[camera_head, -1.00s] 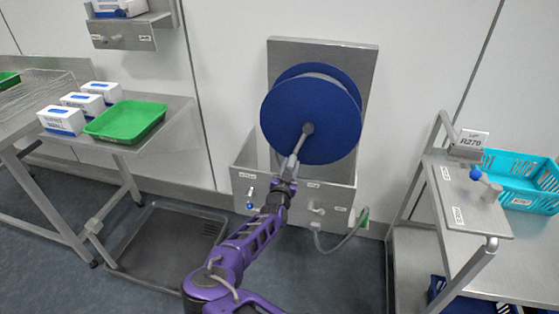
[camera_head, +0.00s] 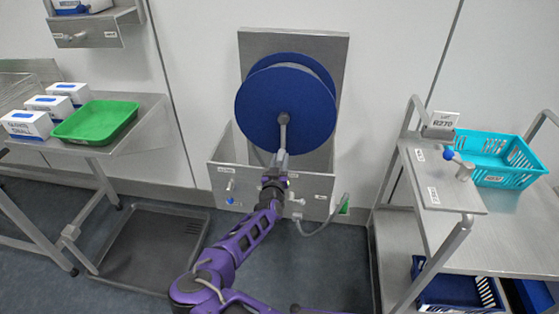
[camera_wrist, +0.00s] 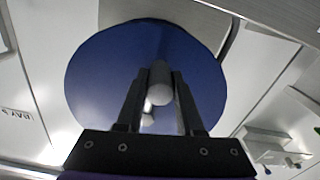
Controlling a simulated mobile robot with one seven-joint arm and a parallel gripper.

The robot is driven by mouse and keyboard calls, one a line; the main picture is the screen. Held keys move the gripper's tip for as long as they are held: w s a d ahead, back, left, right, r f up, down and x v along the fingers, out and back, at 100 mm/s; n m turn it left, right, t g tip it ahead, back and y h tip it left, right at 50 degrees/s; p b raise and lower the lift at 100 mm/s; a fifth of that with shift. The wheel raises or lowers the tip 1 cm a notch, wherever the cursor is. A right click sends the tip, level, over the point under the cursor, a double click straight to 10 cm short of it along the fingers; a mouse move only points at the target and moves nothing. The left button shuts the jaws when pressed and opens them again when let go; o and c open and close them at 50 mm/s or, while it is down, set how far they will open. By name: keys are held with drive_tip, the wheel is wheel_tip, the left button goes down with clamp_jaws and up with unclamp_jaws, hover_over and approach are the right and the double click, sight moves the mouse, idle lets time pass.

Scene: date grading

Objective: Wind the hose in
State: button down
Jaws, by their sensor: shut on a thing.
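The blue hose reel (camera_head: 262,108) is mounted on a metal back plate on the wall. Its grey crank (camera_head: 283,130) runs from the middle of the front disc almost straight down. My gripper (camera_head: 277,166) is below the hub, shut on the crank's handle. In the wrist view my gripper (camera_wrist: 158,92) has its two fingers on either side of the pale handle (camera_wrist: 160,84), with the blue disc behind. A short grey hose (camera_head: 318,230) hangs from the metal box below the reel and curves up to the right, beside a green piece (camera_head: 345,207).
Left is a table with a green tray (camera_head: 70,137) and white boxes (camera_head: 27,125). A dark floor tray (camera_head: 150,246) lies below. Right is a metal cart with a turquoise basket (camera_head: 492,150) and a blue-knobbed crank (camera_head: 458,163). Floor between is clear.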

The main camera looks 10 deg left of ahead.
drive_tip(key=shift+d, duration=0.25)
drive_tip(key=c, duration=0.6)
unclamp_jaws()
drive_tip(key=shift+w, duration=0.1)
drive_tip(key=shift+o, duration=0.2)
drive_tip(key=shift+a, duration=0.1)
drive_tip(key=shift+s, duration=0.2)
drive_tip(key=s, duration=1.7)
drive_tip(key=shift+p, duration=0.4)
